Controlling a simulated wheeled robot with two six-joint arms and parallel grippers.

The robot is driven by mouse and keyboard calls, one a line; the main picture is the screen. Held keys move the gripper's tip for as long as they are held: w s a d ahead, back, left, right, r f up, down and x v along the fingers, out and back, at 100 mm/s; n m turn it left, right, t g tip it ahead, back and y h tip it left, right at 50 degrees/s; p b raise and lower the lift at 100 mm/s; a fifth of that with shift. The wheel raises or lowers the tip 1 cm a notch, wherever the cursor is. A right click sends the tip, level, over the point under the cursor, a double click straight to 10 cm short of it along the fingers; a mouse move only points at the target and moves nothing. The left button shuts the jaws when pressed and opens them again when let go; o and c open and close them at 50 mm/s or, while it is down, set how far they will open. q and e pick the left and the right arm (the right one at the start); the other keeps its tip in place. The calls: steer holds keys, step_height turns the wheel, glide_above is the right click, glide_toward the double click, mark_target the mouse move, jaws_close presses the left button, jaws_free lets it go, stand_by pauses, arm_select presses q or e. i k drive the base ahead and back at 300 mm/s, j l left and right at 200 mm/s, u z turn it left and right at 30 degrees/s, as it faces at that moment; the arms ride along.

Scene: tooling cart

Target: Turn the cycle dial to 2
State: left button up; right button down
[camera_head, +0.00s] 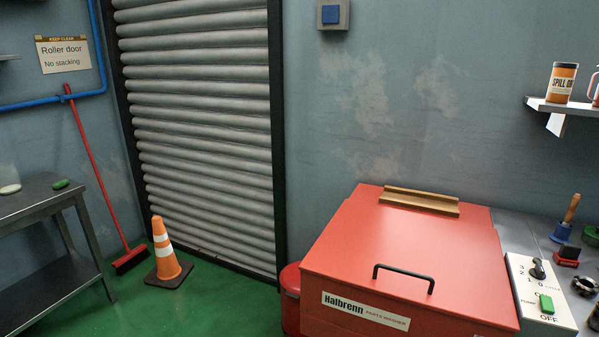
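The cycle dial (538,268) is a small black knob on a white control panel (522,292) at the lower right in the head view. Printed marks stand around it, with 1 and 0 readable below it and the word CYCLE at its right. A mark at its left looks like a sideways 2. Which mark the knob points at is too small to tell for sure. A green pump switch (546,304) sits below the dial, between ON and OFF labels. Neither of my grippers shows in this view.
A red parts washer (400,245) with a closed lid and black handle (403,277) stands left of the panel. A brush (566,218), a red-and-black item (567,256) and dark ring parts (584,286) lie right of it. A shelf (565,108) juts out above.

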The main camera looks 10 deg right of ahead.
mark_target(538, 272)
steer(key=z, duration=1.6)
